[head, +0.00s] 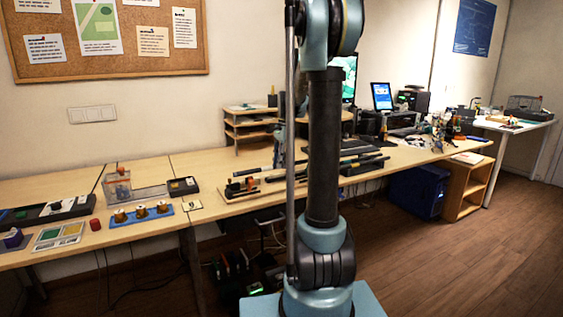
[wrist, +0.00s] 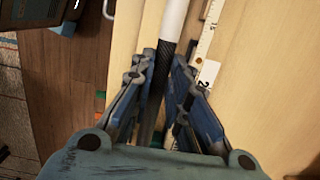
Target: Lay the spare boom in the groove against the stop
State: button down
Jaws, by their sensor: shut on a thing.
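In the wrist view, my gripper (wrist: 165,57) is shut on a slim boom with a white length (wrist: 174,20) and a dark, textured length (wrist: 161,68). The boom runs between the two blue fingers and on out of the top of the picture. Its near end is hidden by the gripper. My arm hides part of this area. I cannot make out the groove or the stop for certain.
A ruler (wrist: 208,32) lies right of the boom in the wrist view. The wooden bench (head: 225,205) also carries a blue strip with several knobs (head: 140,214), a clear box (head: 117,186) and a wooden shelf (head: 250,122). Bare wood shows at right in the wrist view.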

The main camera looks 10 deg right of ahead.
aim_at(277, 186)
jog(key=shift+f, duration=3.75)
jog(key=shift+s+a, duration=0.2)
jog(key=shift+a, duration=0.4)
jog(key=c, duration=1.5)
grip_release()
jog(key=shift+o, duration=0.2)
